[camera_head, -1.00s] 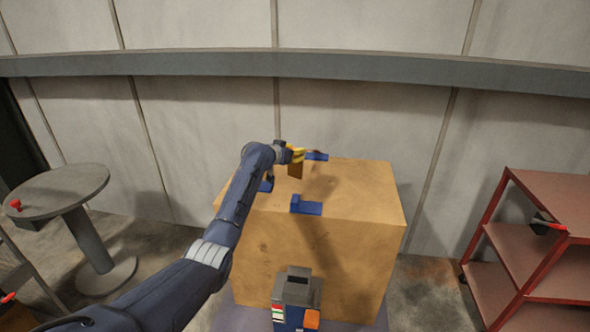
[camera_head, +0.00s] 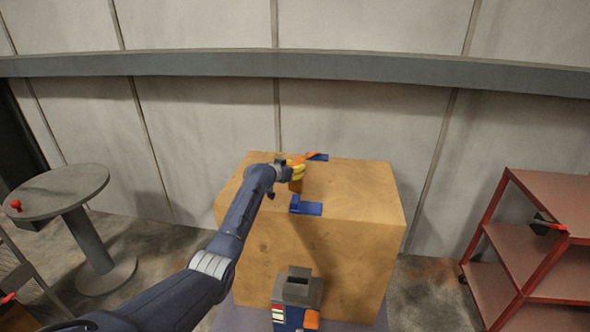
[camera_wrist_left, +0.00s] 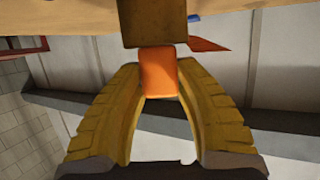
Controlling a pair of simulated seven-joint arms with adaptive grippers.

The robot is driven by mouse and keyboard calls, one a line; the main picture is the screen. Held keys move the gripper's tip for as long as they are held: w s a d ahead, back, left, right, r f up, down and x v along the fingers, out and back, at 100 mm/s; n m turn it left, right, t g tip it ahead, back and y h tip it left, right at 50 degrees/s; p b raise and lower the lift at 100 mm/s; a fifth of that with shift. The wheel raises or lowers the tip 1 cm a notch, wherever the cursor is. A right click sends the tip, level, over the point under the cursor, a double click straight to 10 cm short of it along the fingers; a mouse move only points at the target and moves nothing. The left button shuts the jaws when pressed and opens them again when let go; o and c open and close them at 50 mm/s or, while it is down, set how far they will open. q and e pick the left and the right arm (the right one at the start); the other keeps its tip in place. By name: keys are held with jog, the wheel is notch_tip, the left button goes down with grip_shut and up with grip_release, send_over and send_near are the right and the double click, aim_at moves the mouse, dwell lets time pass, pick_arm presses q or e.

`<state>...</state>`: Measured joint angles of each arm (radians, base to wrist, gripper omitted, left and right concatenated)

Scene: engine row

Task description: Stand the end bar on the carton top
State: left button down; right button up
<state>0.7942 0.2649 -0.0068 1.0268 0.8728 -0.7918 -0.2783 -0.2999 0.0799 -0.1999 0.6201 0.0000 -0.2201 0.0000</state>
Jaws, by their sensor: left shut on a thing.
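The carton (camera_head: 350,195) is a large tan box in the middle of the head view, with a flat top. My left gripper (camera_head: 298,172) is above its top, yellow fingers shut on the end bar (camera_head: 295,187), a brown upright bar. In the left wrist view the fingers (camera_wrist_left: 158,85) close on an orange block (camera_wrist_left: 158,72), and the brown part of the bar (camera_wrist_left: 152,22) extends beyond it towards the carton top (camera_wrist_left: 70,20). I cannot tell whether the bar's lower end touches the carton. My right gripper is out of view.
A thin orange piece (camera_head: 308,156) is just beyond the gripper. A round grey table (camera_head: 60,190) stands left, a red shelf cart (camera_head: 550,200) right.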

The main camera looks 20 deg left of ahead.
pick_arm(q)
jog(key=c, duration=1)
grip_release()
jog(key=shift+f, duration=0.1)
jog(key=shift+s, duration=0.1)
jog(key=shift+v, duration=5.95)
